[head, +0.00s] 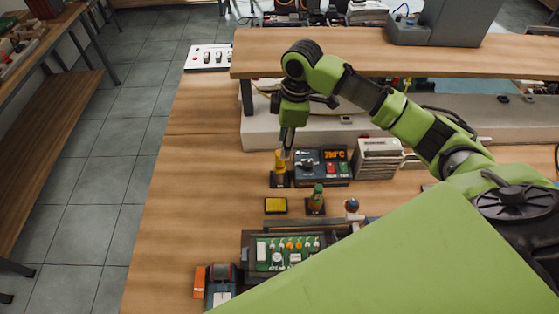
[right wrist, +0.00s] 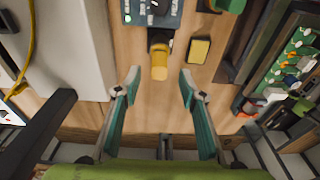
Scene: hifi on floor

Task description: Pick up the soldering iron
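The soldering iron (head: 280,160) shows as a yellow handle standing in a small dark stand (head: 280,180), left of the soldering station (head: 322,168) with its lit orange display. In the right wrist view the yellow handle (right wrist: 160,62) lies just beyond the fingertips, roughly centred between them. My right gripper (head: 287,147) points down at the handle from above, partly overlapping it in the head view. In the right wrist view the right gripper (right wrist: 160,80) is open with nothing between its fingers. The iron's tip is hidden. My left gripper is not in view.
A yellow sponge (head: 276,205) and a green-topped bottle (head: 317,197) stand close by. A green circuit board (head: 288,252) sits in a holder nearer me. A raised wooden shelf (head: 400,55) spans the back. The table (head: 190,190) is clear to the left.

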